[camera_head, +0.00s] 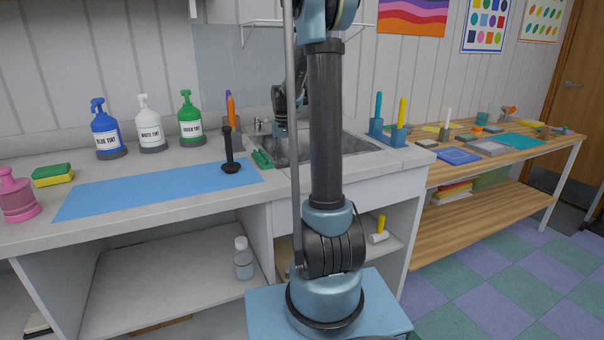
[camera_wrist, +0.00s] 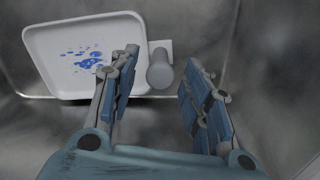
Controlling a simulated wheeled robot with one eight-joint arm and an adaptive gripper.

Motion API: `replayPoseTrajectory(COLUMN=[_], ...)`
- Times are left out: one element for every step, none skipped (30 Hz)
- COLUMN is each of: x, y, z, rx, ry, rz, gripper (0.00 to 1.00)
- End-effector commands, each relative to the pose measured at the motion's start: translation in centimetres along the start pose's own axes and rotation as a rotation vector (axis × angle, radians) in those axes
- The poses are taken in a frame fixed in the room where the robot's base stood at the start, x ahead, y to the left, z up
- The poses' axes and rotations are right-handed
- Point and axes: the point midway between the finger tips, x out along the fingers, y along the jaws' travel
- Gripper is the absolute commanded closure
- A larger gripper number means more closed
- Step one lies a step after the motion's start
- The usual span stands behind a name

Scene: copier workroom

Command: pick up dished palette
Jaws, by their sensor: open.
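The dished palette (camera_wrist: 42,50) is a white, shallow, square tray with raised rims and blue paint spots, lying in the metal sink in the wrist view. A grey, upright, round knob (camera_wrist: 160,72) stands at its right edge on a small white tab. My gripper (camera_wrist: 161,60) is open above it, its left finger overlapping the palette's right side in the picture and its right finger over bare sink. The knob shows between the fingers; I cannot tell how far below them it is. In the head view my arm hides the palette and the gripper tips.
The sink (camera_head: 352,143) is set in the grey counter, with its walls close around. A black plunger-like tool (camera_head: 229,155) stands on a blue mat (camera_head: 140,190), and a green item (camera_head: 262,159) lies at the sink's left edge. Blue holders (camera_head: 398,137) stand at the right.

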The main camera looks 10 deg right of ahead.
Motion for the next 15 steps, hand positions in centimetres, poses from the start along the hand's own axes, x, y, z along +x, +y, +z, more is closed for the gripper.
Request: replayPoseTrajectory(x=[0.58, 0.82, 1.07, 1.22, 1.34, 1.44, 1.48, 1.49, 1.49, 1.48, 1.48, 1.47, 1.47, 1.46, 1.46], y=[0.0, 0.0, 0.01, 0.01, 0.01, 0.01, 0.01, 0.01, 0.01, 0.02, 0.02, 0.02, 0.02, 0.02, 0.02], z=[0.02, 0.03, 0.03, 0.03, 0.04, 0.04, 0.05, 0.05, 0.05, 0.05, 0.05, 0.05, 0.05, 0.05, 0.05], rx=[0.0, 0.0, 0.0, 0.0, 0.0, 0.0, 0.0, 0.0, 0.0, 0.0, 0.0, 0.0, 0.0, 0.0, 0.0], ry=[0.0, 0.0, 0.0, 0.0, 0.0, 0.0, 0.0, 0.0, 0.0, 0.0, 0.0, 0.0, 0.0, 0.0, 0.0], rz=[0.0, 0.0, 0.0, 0.0, 0.0, 0.0, 0.0, 0.0, 0.0, 0.0, 0.0, 0.0, 0.0, 0.0, 0.0], gripper=[0.56, 0.56, 0.56, 0.56, 0.56, 0.56, 0.56, 0.56, 0.56, 0.56, 0.56, 0.56, 0.61, 0.67, 0.76])
